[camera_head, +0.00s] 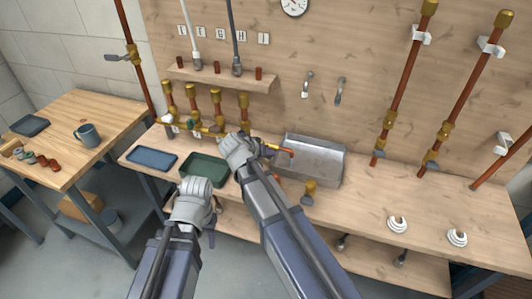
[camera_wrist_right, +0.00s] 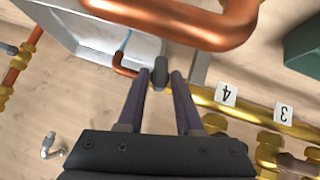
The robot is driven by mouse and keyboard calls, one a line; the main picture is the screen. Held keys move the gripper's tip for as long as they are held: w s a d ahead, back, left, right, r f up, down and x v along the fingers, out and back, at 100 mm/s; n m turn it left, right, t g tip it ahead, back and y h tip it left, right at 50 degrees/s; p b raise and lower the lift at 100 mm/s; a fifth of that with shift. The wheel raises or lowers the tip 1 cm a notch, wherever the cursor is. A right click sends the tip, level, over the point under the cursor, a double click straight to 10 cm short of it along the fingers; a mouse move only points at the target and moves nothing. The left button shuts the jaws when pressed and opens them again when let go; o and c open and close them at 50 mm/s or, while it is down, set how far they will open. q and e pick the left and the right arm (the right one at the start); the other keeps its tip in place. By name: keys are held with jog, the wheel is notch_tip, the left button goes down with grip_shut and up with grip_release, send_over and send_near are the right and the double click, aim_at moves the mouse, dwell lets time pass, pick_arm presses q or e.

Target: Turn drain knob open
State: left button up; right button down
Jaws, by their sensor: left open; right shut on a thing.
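The drain knob (camera_wrist_right: 160,72) is a small dark grey knob at the end of the brass manifold (camera_wrist_right: 200,97) in the right wrist view. My right gripper (camera_wrist_right: 161,84) has its two dark fingers on either side of it, shut on it. In the head view my right gripper (camera_head: 240,148) reaches over the bench to the manifold's right end and hides the knob. My left gripper (camera_head: 195,192) is open and hangs in front of the bench edge, near the green tray; its fingertips are hard to see.
A copper pipe (camera_wrist_right: 170,22) bends close above the knob in the wrist view. A grey metal basin (camera_head: 313,160) stands right of my right gripper. A green tray (camera_head: 203,168) and a blue tray (camera_head: 151,158) lie on the bench.

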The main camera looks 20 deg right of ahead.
jog(key=shift+w+a+f, duration=0.1)
jog(key=shift+w+a+f+n+g+h+b, duration=0.2)
jog(key=shift+n+g+h+b, duration=0.25)
jog(key=shift+h+b, duration=0.4)
jog(key=shift+a+f+n+g+h+b, duration=0.15)
jog(key=shift+n+g+h+b, duration=0.1)
jog(key=shift+n+h+b, duration=0.4)
jog(key=n+h+b, duration=0.1)
jog(key=h+b, duration=0.1)
jog(key=b, duration=0.3)
jog(key=f+n+g+h+b, duration=0.1)
jog(key=n+h+b, duration=0.1)
jog(key=b, duration=0.3)
jog(key=shift+a+n+h, duration=0.15)
jog(key=shift+n+h, duration=0.15)
jog(key=shift+h, duration=0.5)
jog(key=shift+r+n+g+h+b, duration=0.1)
jog(key=shift+n+g+h+b, duration=0.3)
jog(key=shift+b, duration=0.6)
jog(key=c, duration=0.8)
grip_release()
